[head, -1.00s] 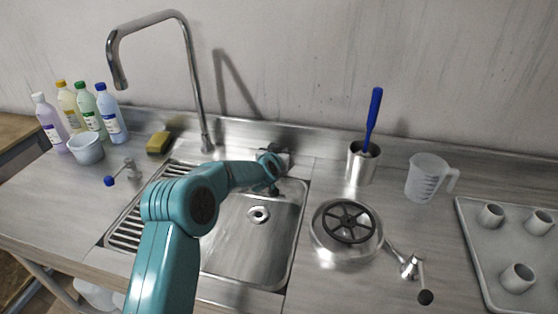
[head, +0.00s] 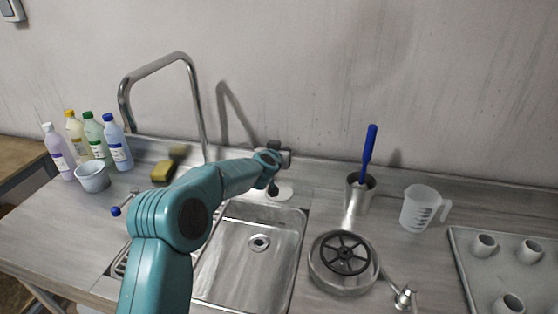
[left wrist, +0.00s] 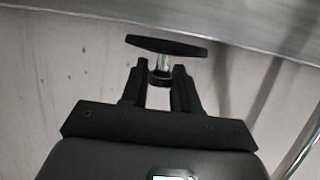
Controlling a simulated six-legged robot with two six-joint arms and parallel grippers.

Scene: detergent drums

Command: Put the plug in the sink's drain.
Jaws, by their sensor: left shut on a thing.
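The black plug (left wrist: 166,46), a flat disc on a short metal stem, is in my left gripper (left wrist: 162,75), whose fingers are shut on the stem. In the head view my left gripper (head: 273,180) is behind the sink's back edge, partly hidden by my arm. The sink's drain (head: 259,243) is open in the basin floor, in front of and below the gripper. My right gripper is not in view.
A curved tap (head: 190,90) stands left of my arm. A steel cup with a blue-handled brush (head: 358,195), a round pot with a black handwheel (head: 343,262) and a measuring jug (head: 421,208) stand to the right. The basin (head: 240,275) looks empty.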

